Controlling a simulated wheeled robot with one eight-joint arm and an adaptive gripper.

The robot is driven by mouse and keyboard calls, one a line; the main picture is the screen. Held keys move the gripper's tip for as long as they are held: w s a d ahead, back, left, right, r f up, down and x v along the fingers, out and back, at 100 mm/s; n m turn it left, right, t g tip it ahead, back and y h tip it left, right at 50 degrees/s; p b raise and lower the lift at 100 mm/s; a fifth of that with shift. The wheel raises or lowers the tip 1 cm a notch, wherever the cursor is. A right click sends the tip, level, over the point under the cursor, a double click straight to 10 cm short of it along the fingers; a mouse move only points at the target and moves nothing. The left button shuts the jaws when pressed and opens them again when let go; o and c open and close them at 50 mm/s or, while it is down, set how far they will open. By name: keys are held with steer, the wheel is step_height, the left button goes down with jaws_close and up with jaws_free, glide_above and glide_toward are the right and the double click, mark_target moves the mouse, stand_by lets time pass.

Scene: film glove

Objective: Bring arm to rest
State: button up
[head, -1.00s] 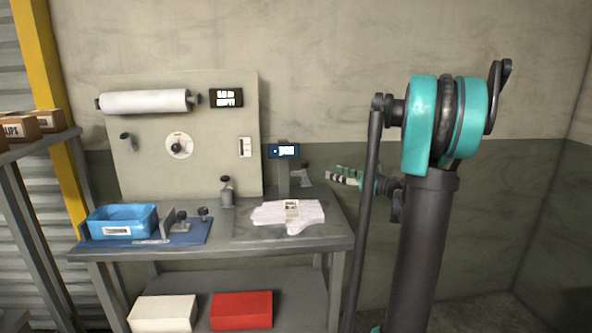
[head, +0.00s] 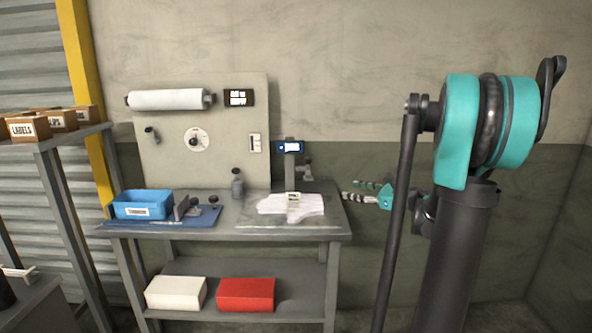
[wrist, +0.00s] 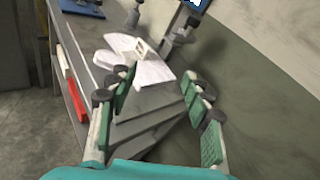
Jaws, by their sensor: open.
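My gripper (head: 367,192) is at the right end of the workbench in the head view, beside my arm's dark column. In the wrist view its green-padded fingers (wrist: 158,100) are spread wide with nothing between them. A pale glove (head: 291,204) lies flat on the right part of the bench top (head: 235,222), apart from the gripper. The glove also shows in the wrist view (wrist: 155,70), beyond the fingers, with a small pale piece on it.
A blue bin (head: 143,204) sits on the bench's left. A white box (head: 176,293) and a red box (head: 246,294) lie on the lower shelf. A post with a small display (head: 290,147) stands behind the glove. A shelf with label boxes (head: 28,128) is at far left.

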steer(key=s+a+f+n+g+h, duration=0.2)
steer(key=s+a+f+n+g, duration=0.15)
steer(key=s+f+n, duration=0.3)
steer(key=s+a+f+n+g+h, duration=0.2)
steer(key=s+a+f+n+h, duration=0.15)
steer(key=s+f+n, duration=0.35)
steer(key=s+d+f+n+h, duration=0.3)
steer(key=s+f+n, duration=0.1)
steer(key=s, duration=0.4)
steer(key=s+d+f+n+g+h, duration=0.1)
steer(key=s+d+f+n+h, duration=0.2)
steer(key=s+n, duration=0.3)
steer(key=shift+s+f, duration=0.7)
steer(key=shift+s, duration=0.55)
